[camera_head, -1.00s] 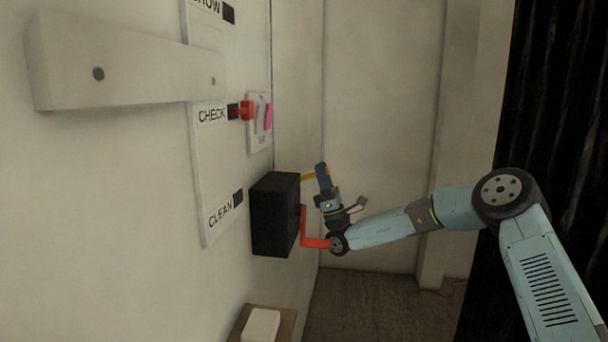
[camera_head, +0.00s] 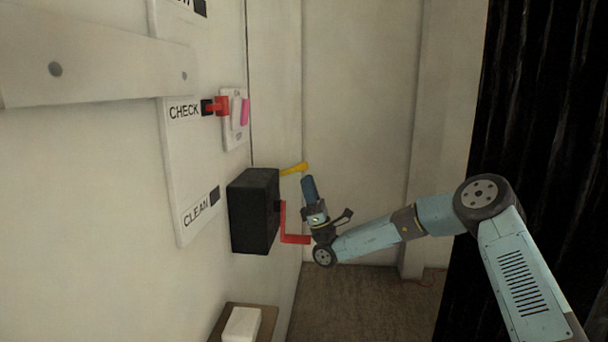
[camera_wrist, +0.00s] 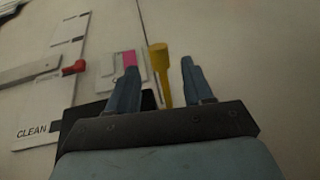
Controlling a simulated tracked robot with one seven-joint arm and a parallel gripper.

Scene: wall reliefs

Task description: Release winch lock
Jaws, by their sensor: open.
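The winch is a black box (camera_head: 253,212) on the wall with a red crank (camera_head: 293,239) on its right side. A yellow lever (camera_head: 293,169) sticks out from its top and points right, slightly up. My gripper (camera_head: 308,182) is just below and right of the lever's tip in the head view. In the wrist view my gripper (camera_wrist: 159,70) is open, and the yellow lever (camera_wrist: 162,78) stands between the two fingers in the picture, apart from both. Whether it lies at finger depth I cannot tell. The gripper body hides most of the black box (camera_wrist: 90,115).
Above the winch is a white plate (camera_head: 235,135) with a pink switch (camera_head: 245,112). A white CHECK/CLEAN panel (camera_head: 185,160) with a red slider (camera_head: 221,106) is to its left. A white block on a brown base (camera_head: 241,324) sits below. Room to the right is open.

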